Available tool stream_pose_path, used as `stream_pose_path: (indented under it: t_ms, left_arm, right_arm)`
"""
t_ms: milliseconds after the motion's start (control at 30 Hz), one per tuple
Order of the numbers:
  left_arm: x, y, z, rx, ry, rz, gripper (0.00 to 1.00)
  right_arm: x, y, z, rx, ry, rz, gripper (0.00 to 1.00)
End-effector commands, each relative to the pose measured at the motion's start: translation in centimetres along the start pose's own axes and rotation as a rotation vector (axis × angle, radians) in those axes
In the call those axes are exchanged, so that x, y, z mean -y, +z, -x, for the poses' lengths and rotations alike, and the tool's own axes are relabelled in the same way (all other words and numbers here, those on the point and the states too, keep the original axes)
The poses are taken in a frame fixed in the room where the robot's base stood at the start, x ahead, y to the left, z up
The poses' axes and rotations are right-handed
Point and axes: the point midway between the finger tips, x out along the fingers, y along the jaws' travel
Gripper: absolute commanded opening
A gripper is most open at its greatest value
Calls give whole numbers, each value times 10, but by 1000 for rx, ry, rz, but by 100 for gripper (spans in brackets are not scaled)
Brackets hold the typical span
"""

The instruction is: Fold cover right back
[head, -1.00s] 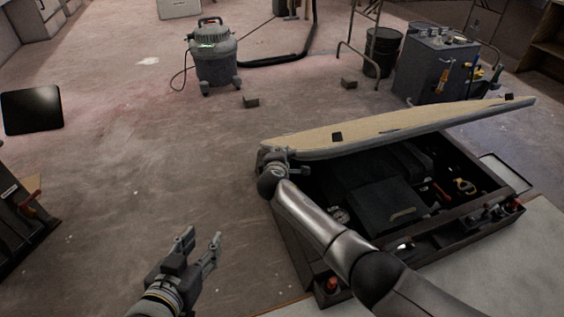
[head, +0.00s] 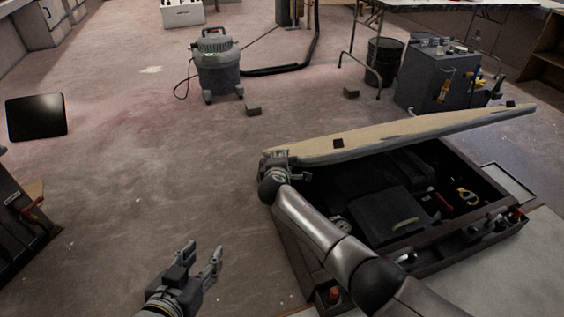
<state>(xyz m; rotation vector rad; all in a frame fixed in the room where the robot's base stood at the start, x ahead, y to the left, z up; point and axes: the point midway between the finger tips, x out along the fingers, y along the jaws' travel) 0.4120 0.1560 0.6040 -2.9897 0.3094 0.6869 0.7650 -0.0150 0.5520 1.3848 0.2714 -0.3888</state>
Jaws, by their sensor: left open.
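The cover (head: 400,133) is a long pale tan panel with a grey edge and dark fittings. It stands tilted over an open dark box (head: 470,232), raised above the box's contents. My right gripper (head: 276,158) is at the cover's left end, against its edge; its fingers are mostly hidden there, so I cannot see how they close. My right arm crosses in front of the box and hides part of its near left side. My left gripper (head: 203,259) is open and empty over bare floor at the bottom, well left of the box.
Inside the box are a black case (head: 385,212) and an orange-handled tool (head: 466,197). A grey vacuum (head: 217,65) stands behind on the floor. A grey cabinet (head: 432,80) with tools stands behind the cover. Small blocks (head: 253,110) lie on the floor. Floor at left centre is clear.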

Motion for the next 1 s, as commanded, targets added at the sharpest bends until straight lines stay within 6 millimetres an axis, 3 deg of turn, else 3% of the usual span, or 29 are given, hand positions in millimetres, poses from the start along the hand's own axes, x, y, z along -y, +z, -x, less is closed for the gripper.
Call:
stream_pose_path:
  t_ms: [433,1000]
  left_arm:
    - [1,-1,0,-3,-1,-1,42]
    - [0,-1,0,-2,-1,0,42]
  right_arm:
    - [2,0,12,0,-2,-1,42]
    - [1,0,76,-2,0,-1,42]
